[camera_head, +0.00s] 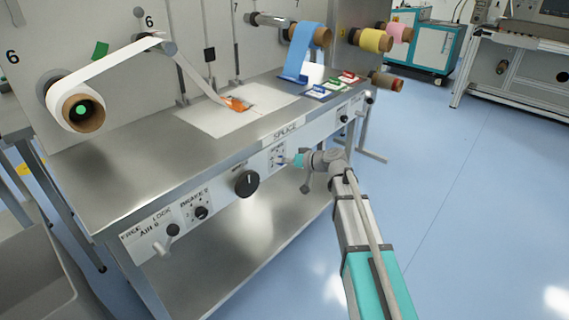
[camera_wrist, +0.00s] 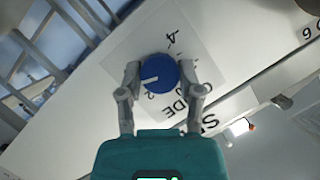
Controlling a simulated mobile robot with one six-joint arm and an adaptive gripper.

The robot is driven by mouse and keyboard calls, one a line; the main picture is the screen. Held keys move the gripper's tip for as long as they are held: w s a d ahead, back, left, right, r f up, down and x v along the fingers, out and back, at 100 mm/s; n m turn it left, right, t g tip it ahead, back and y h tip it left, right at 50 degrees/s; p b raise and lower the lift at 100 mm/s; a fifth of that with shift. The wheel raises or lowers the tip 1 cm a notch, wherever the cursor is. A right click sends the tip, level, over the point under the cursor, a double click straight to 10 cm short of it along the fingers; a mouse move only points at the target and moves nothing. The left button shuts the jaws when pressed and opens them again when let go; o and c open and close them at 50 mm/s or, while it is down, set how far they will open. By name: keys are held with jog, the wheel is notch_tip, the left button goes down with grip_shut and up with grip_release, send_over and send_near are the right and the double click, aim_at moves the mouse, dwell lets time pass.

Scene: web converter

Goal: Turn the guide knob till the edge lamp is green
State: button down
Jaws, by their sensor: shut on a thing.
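The guide knob (camera_wrist: 162,74) is a round blue knob with a white pointer line, on a white plate with numbers and partly covered lettering. In the wrist view its pointer aims to the left of the picture. My gripper (camera_wrist: 160,80) has one finger on each side of the knob and is shut on it. In the head view my gripper (camera_head: 289,160) is at the front panel of the steel table, where the knob is too small and covered to make out. I cannot make out the edge lamp or its colour in either view.
A big black knob (camera_head: 247,183) sits left of my gripper on the same panel, with a smaller brake knob (camera_head: 202,212) farther left. White web runs from a roll (camera_head: 82,110) down to the tabletop (camera_head: 150,158). Blue floor (camera_head: 450,200) is free at the right.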

jog(key=shift+m+y, duration=0.3)
jog(key=shift+m, duration=0.3)
jog(key=shift+c, duration=1.3)
grip_release()
